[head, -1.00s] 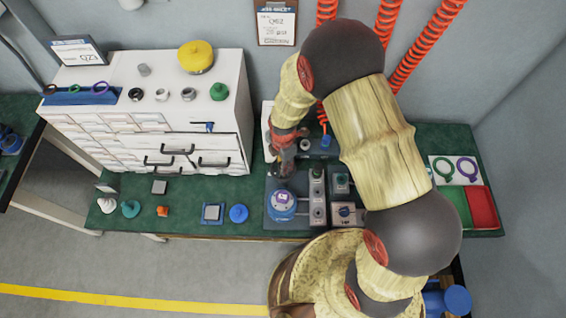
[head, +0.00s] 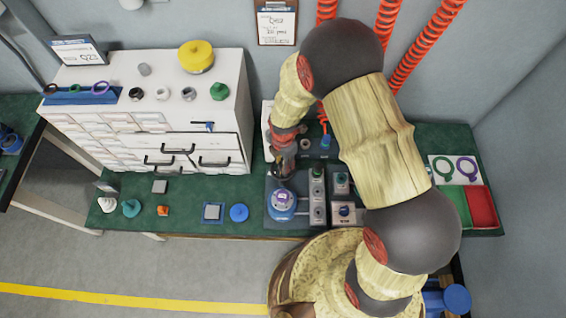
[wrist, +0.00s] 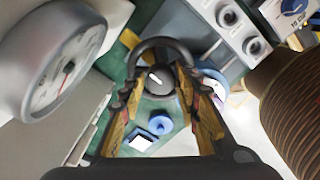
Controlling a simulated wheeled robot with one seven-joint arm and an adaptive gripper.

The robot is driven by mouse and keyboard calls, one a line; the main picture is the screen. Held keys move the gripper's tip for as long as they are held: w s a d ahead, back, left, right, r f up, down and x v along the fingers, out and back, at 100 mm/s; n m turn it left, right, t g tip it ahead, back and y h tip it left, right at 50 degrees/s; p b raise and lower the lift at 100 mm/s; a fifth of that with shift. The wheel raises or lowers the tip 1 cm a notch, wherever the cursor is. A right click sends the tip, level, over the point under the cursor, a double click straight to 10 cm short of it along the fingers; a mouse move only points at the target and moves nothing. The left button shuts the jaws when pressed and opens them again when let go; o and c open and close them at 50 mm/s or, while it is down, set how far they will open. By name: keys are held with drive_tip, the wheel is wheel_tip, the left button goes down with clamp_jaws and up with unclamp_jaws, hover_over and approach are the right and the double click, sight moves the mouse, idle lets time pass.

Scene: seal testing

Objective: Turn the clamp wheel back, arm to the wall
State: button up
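The clamp wheel (wrist: 164,44) shows in the wrist view as a dark ring around a dark round hub with a white mark. My gripper (wrist: 158,78) has one finger on each side of it, and the rim meets both fingertips. My gripper seems shut on the wheel, though the contact faces are hidden. In the head view my gripper (head: 281,172) points down just behind the blue round fixture (head: 282,206) with a purple and white label. The wheel cannot be made out there behind the gripper. The wall is at the back.
A round dial gauge (wrist: 65,68) is close on the left in the wrist view. Grey control boxes (head: 317,200) stand right of the fixture. A white drawer cabinet (head: 110,105) is on the left. Red and green trays (head: 483,207) lie at the right. Red coiled hoses (head: 425,48) hang behind my arm.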

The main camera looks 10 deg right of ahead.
drive_tip(key=o, duration=0.3)
wheel_tip(320, 180, up, 12)
idle(0.7)
idle(0.5)
